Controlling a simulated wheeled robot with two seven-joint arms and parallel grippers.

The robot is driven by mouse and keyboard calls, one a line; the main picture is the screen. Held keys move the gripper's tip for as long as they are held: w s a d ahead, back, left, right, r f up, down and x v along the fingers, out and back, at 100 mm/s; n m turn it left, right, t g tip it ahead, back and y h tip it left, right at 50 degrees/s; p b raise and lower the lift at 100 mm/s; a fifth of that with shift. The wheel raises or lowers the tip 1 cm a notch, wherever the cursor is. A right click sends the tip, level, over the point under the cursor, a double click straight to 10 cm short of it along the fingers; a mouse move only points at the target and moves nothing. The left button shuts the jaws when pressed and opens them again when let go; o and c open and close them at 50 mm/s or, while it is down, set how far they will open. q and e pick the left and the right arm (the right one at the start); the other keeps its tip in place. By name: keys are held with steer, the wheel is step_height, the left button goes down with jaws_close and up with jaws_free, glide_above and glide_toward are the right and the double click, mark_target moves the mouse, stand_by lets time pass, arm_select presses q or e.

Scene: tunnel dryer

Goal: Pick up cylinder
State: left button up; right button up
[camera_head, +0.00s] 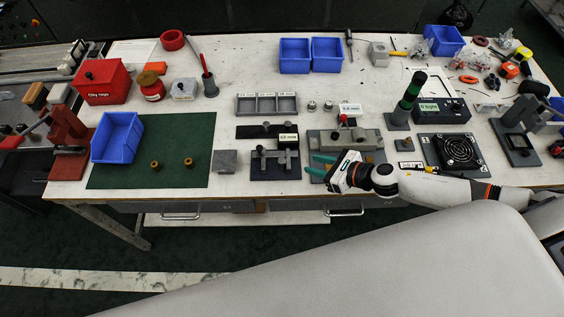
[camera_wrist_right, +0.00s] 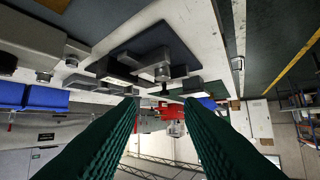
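Two small brass-coloured cylinders (camera_head: 155,165) (camera_head: 188,162) stand apart on the green mat (camera_head: 140,181) at the left of the bench. My right gripper (camera_head: 316,166) is at the front middle of the bench, well to the right of both cylinders, its green fingers pointing left. In the right wrist view my right gripper (camera_wrist_right: 160,103) has its two dark green fingers wide apart with nothing between them. I cannot make out the cylinders in that view. My left gripper is not in view.
A blue bin (camera_head: 117,138) sits on the mat's back left. A grey block (camera_head: 224,161) and a black-based clamp fixture (camera_head: 274,165) stand between the mat and my right gripper. A red box (camera_head: 103,82) is at the back left.

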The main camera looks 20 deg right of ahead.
mark_target(283, 161)
steer(key=x, duration=0.6)
steer(key=shift+w+a+f, duration=0.1)
steer(key=shift+a+f, duration=0.05)
steer(key=shift+f, duration=0.2)
steer(key=b+x, duration=0.1)
steer(key=x, duration=0.1)
steer(key=b+x, duration=0.1)
steer(key=x, duration=0.1)
steer(key=shift+a+f, duration=0.1)
steer(key=shift+f, duration=0.2)
steer(key=shift+w+a+f, duration=0.2)
steer(key=shift+w+a, duration=0.05)
steer(key=shift+a, duration=0.05)
steer(key=shift+s, duration=0.1)
steer(key=shift+c, duration=1.1)
jaws_close()
